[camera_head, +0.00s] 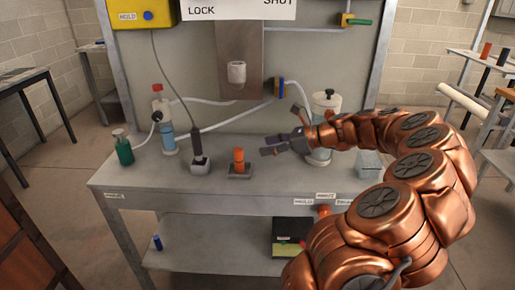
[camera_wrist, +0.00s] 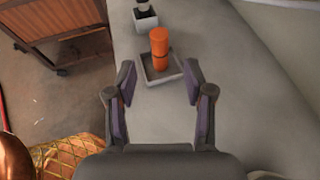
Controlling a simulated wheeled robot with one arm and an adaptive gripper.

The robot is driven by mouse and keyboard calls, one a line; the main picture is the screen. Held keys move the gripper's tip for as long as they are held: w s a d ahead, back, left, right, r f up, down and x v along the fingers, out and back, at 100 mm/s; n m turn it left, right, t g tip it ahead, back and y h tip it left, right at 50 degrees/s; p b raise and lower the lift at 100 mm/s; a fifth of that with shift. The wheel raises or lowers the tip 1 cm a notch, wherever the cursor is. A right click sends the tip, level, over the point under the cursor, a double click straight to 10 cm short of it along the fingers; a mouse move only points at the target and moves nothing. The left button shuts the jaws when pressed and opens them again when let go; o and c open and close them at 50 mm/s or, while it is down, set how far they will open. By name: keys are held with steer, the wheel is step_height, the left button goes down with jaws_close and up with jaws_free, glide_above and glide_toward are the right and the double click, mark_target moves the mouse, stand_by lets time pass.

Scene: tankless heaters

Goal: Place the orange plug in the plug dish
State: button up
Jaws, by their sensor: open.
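The orange plug (camera_head: 238,160) stands upright on the grey bench. Its lower end is in or on a small, shallow grey square dish (camera_head: 240,174). The wrist view shows the plug (camera_wrist: 159,47) inside the rim of that dish (camera_wrist: 149,81), ahead of my gripper. My gripper (camera_head: 272,146) is open and empty, just to the right of the plug in the head view. In the wrist view its two fingers (camera_wrist: 157,85) are spread apart, with the dish beyond and between their tips. I cannot tell whether this dish is the plug dish.
A small grey block with a dark probe (camera_head: 199,163) stands left of the plug. A blue-liquid bottle (camera_head: 165,128) and a green bottle (camera_head: 122,148) are farther left. A white canister (camera_head: 323,125) stands behind my gripper. The bench front (camera_head: 230,198) is clear.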

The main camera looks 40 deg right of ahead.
steer(key=shift+s+d+r, duration=0.2)
steer(key=shift+s, duration=0.25)
steer(key=shift+a, duration=0.1)
steer(key=s+a+n+g+y, duration=0.2)
steer(key=a+n+g, duration=0.7)
steer(key=a, duration=1.4)
steer(key=s+a+f+n+g+h, duration=0.2)
steer(key=s+a+f+n+h, duration=0.1)
steer(key=s+a+n, duration=0.65)
steer(key=s+d+f+n+g+h, duration=0.1)
steer(key=s+f+n+h, duration=0.2)
steer(key=s, duration=0.6)
steer(key=s+d+f+n+g+h, duration=0.1)
steer(key=s+f+n+g+h, duration=0.1)
steer(key=s+n, duration=0.5)
steer(key=shift+s+d+f+n+h, duration=0.4)
steer(key=shift+s+h, duration=0.3)
steer(key=shift+s, duration=0.45)
steer(key=shift+a, duration=0.1)
